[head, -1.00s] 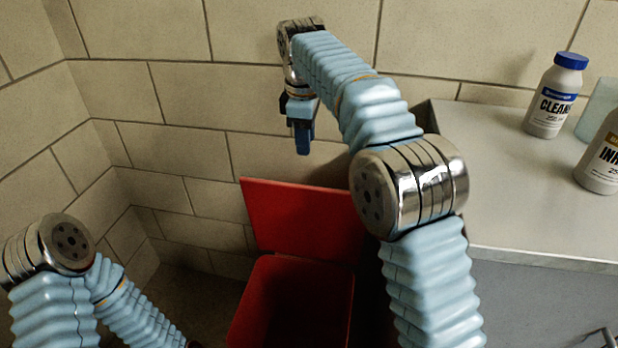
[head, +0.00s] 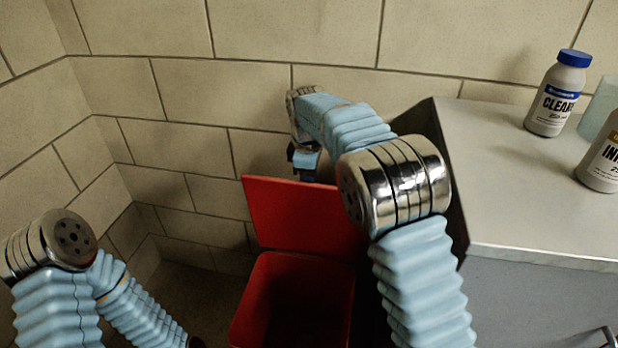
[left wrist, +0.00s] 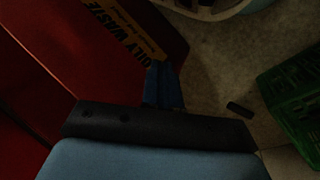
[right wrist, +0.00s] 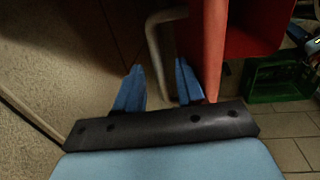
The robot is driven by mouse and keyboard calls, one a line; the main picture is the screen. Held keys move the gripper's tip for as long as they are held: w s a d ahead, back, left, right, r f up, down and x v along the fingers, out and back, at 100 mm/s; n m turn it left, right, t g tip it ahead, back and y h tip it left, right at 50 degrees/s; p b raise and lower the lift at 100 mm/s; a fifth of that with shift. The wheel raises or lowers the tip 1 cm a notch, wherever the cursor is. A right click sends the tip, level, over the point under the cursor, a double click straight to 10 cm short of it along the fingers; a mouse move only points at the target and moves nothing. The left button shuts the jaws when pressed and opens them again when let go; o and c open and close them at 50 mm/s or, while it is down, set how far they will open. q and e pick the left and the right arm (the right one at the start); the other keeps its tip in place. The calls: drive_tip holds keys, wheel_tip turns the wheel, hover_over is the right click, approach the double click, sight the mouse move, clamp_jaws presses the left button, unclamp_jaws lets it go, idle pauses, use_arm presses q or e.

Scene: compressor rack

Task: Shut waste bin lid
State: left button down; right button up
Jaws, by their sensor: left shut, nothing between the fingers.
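The red waste bin (head: 250,305) stands on the floor, with its red lid (head: 300,215) raised open and leaning back. My right gripper (head: 305,172) is low behind the lid's top edge, its tips hidden by the lid in the head view. In the right wrist view the right gripper (right wrist: 158,82) is open and empty, with the lid's red edge (right wrist: 211,45) just right of its fingers. My left gripper (left wrist: 163,82) is shut and empty in the left wrist view, close to the bin's side (left wrist: 85,45) with its "OILY WASTE" label. Whether it touches is unclear.
A grey bent bar (right wrist: 158,50) is near the right fingers. A tiled wall (head: 170,90) stands behind the bin. A grey cabinet (head: 520,190) with bottles (head: 557,95) is on the right. A green crate (left wrist: 295,100) and a small dark piece (left wrist: 240,109) lie on the floor.

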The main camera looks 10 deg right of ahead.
clamp_jaws()
idle(0.3)
